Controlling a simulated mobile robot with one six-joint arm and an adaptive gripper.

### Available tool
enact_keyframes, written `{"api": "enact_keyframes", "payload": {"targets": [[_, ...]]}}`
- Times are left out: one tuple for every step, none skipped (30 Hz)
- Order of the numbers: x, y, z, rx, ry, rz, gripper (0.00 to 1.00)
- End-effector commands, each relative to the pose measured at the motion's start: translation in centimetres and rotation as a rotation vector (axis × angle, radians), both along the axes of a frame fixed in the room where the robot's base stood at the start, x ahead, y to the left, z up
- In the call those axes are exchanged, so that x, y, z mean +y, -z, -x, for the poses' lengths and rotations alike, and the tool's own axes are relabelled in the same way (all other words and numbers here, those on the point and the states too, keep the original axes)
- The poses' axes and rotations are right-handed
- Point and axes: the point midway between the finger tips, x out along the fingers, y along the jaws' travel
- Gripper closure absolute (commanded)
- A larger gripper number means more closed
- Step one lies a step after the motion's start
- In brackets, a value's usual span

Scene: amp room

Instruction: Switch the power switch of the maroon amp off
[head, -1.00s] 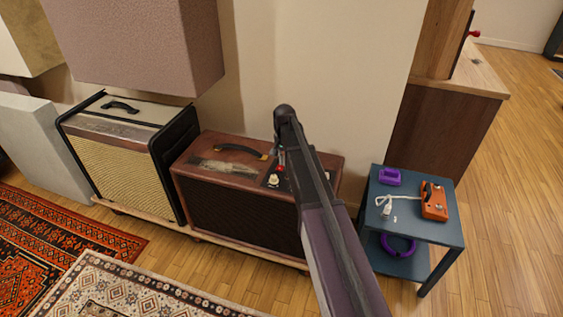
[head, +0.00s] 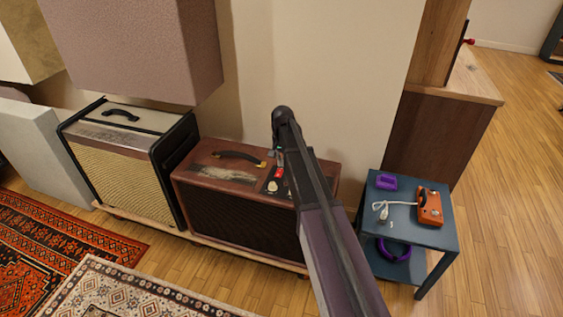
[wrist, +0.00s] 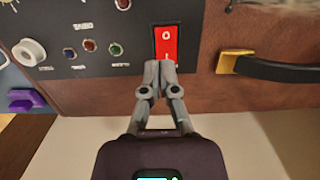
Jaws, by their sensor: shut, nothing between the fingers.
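The maroon amp (head: 240,215) stands on a low wooden board against the wall, with a black control panel on its top. Its red power switch (wrist: 167,42) is a rocker marked O and I, seen close up in the wrist view; it also shows small in the head view (head: 279,172). My gripper (wrist: 153,66) is shut and empty. Its fingertips are at the I end of the switch and overlap its lower edge in the wrist view. I cannot tell whether they touch it. The switch's tilt is unclear.
A knob (wrist: 30,52) and small coloured lights share the panel. The amp's black handle (wrist: 275,68) lies right of the switch in the wrist view. A cream-fronted amp (head: 115,175) stands left. A blue side table (head: 440,238) with an orange pedal (head: 429,206) stands right.

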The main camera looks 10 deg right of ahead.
Motion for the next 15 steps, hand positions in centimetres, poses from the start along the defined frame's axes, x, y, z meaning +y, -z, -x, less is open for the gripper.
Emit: {"api": "enact_keyframes", "payload": {"targets": [[0.1,-0.9,0.0,0.0,-0.001,0.0,1.0],[0.1,-1.2,0.1,0.0,-0.001,0.0,1.0],[0.2,-1.5,0.1,0.0,-0.001,0.0,1.0],[0.2,-1.7,0.1,0.0,-0.001,0.0,1.0],[0.2,-2.0,0.2,0.0,-0.001,0.0,1.0],[0.2,-2.3,0.2,0.0,-0.001,0.0,1.0],[0.2,-2.6,0.2,0.0,-0.001,0.0,1.0],[0.3,-2.8,0.2,0.0,-0.001,0.0,1.0],[0.3,-3.1,0.3,0.0,-0.001,0.0,1.0],[0.3,-3.4,0.3,0.0,-0.001,0.0,1.0],[0.3,-3.6,0.3,0.0,-0.001,0.0,1.0],[0.3,-4.0,0.4,0.0,-0.001,0.0,1.0],[0.3,-4.2,0.4,0.0,-0.001,0.0,1.0],[0.4,-4.4,0.4,0.0,-0.001,0.0,1.0],[0.4,-4.8,0.5,0.0,-0.001,0.0,1.0]]}}
